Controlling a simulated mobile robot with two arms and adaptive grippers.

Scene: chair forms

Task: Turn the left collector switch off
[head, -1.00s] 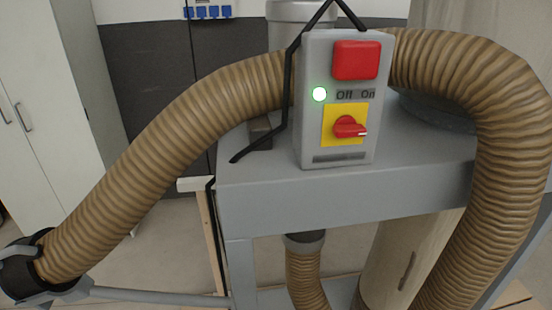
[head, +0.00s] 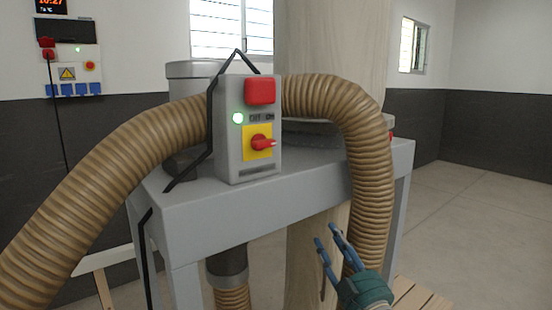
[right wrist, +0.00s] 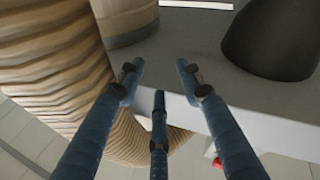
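The grey collector switch box (head: 235,165) stands on the grey metal frame. Its red rotary knob (head: 262,143) sits on a yellow plate (head: 249,153), with the handle pointing right, under the "On" side of the label. The green lamp (head: 238,118) on the box is lit, and a red square button (head: 260,91) is above. My right gripper (head: 328,236) is below and right of the box, apart from it, in front of the hose. In the right wrist view its blue fingers (right wrist: 158,68) are spread with nothing between them. My left gripper is not in view.
A ribbed brown hose (head: 345,115) arches right of the box; another (head: 110,185) runs down left. The grey frame (head: 240,215) lies below the box. A black cable (head: 190,175) hangs beside the box. A wall panel (head: 72,65) is at the far left.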

